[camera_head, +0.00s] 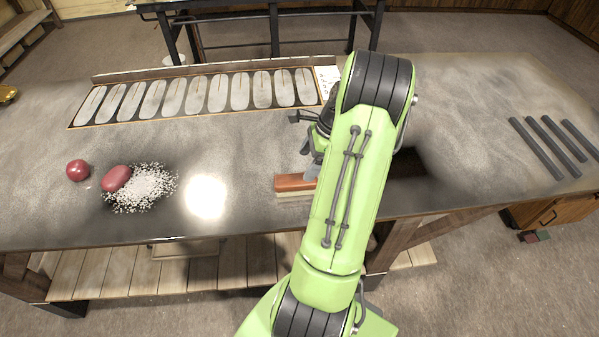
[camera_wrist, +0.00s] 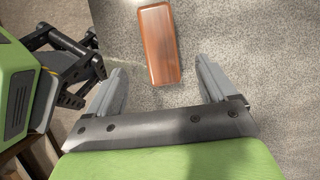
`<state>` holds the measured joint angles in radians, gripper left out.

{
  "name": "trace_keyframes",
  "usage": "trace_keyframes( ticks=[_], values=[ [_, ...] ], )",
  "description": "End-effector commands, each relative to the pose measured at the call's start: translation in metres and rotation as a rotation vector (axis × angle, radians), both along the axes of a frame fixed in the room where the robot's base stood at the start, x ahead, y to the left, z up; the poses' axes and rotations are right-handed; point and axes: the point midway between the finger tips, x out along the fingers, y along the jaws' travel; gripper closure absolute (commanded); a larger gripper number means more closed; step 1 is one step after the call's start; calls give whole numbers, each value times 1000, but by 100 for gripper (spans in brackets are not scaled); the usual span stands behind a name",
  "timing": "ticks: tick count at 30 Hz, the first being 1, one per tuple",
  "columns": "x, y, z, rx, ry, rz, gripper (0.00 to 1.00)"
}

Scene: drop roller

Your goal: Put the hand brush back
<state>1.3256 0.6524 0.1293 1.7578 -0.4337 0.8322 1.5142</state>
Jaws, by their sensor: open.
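The hand brush (camera_head: 295,184) has a reddish-brown wooden back over a pale lower part and lies on the grey workbench, left of my arm. My arm hides its right end in the head view. In the wrist view the brush's brown back (camera_wrist: 158,45) lies lengthwise, just beyond and in line with the gap between my fingers. My gripper (camera_wrist: 161,72) is open and empty; the brush is not clasped. In the head view my gripper (camera_head: 311,170) is partly hidden behind my arm, close to the brush; whether they touch cannot be told.
A shallow framed tray (camera_head: 72,124) with several grey oval pieces runs along the back, beside a white card (camera_head: 327,78). A red ball (camera_head: 78,170) and a red oval object (camera_head: 117,178) by white speckles (camera_head: 145,187) lie left. Dark bars (camera_head: 536,147) lie right.

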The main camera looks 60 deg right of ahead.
Motion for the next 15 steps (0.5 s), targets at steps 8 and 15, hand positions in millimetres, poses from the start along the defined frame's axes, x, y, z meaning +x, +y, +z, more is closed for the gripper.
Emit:
trace_keyframes(
  ticks=[8,15],
  values=[
    [-9,-7,30,1,0,1,15],
    [12,18,52,-74,-6,157,15]
  ],
)
